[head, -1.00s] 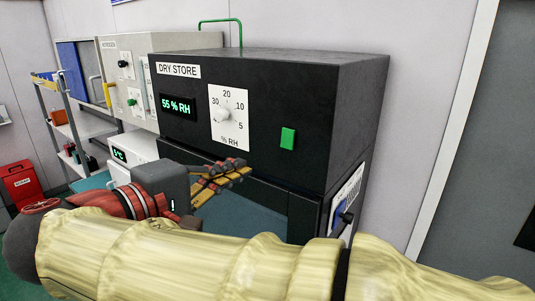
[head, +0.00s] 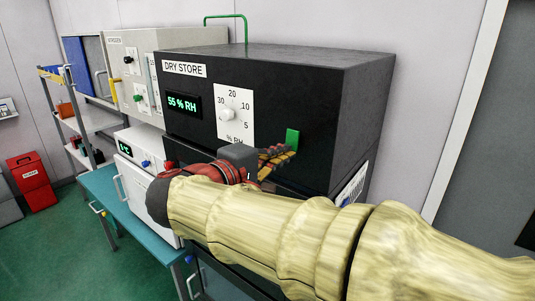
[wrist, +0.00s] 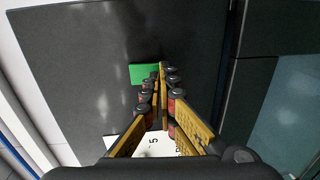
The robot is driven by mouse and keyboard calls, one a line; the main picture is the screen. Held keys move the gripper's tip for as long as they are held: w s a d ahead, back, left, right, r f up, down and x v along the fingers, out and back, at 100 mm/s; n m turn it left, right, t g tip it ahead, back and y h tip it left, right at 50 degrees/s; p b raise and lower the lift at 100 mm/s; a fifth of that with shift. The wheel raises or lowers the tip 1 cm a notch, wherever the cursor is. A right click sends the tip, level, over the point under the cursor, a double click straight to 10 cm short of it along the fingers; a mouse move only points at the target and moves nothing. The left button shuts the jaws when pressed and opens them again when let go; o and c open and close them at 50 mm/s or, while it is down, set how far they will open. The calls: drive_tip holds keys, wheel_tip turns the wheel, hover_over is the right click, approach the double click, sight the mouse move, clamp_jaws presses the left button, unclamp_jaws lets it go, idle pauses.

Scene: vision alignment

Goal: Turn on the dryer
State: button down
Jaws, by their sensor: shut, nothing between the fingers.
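The dryer is a black cabinet (head: 345,100) labelled DRY STORE, with a lit green display (head: 184,105) reading 55 % RH. A white dial plate carries a round knob (head: 227,115). To its right is a green rectangular button (head: 293,137), its lower part hidden behind my fingers. My gripper (head: 291,151) is shut and empty, its fingertips over the button's lower edge. In the wrist view the closed fingertips (wrist: 160,66) overlap one edge of the green button (wrist: 141,73). I cannot tell whether they touch it.
A grey cabinet (head: 185,42) labelled NITROGEN and a small white unit (head: 128,148) reading 1 °C stand left of the dryer. A teal bench (head: 98,183) lies below. A shelf rack (head: 75,120) and red bin (head: 33,180) are farther left. Green floor is open at lower left.

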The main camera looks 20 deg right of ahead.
drive_tip(key=shift+w+d, duration=0.1)
drive_tip(key=shift+d, duration=0.05)
drive_tip(key=shift+w+d+f+b, duration=0.3)
drive_tip(key=shift+d+b, duration=0.1)
drive_tip(key=shift+b, duration=0.85)
drive_tip(key=shift+a, duration=0.1)
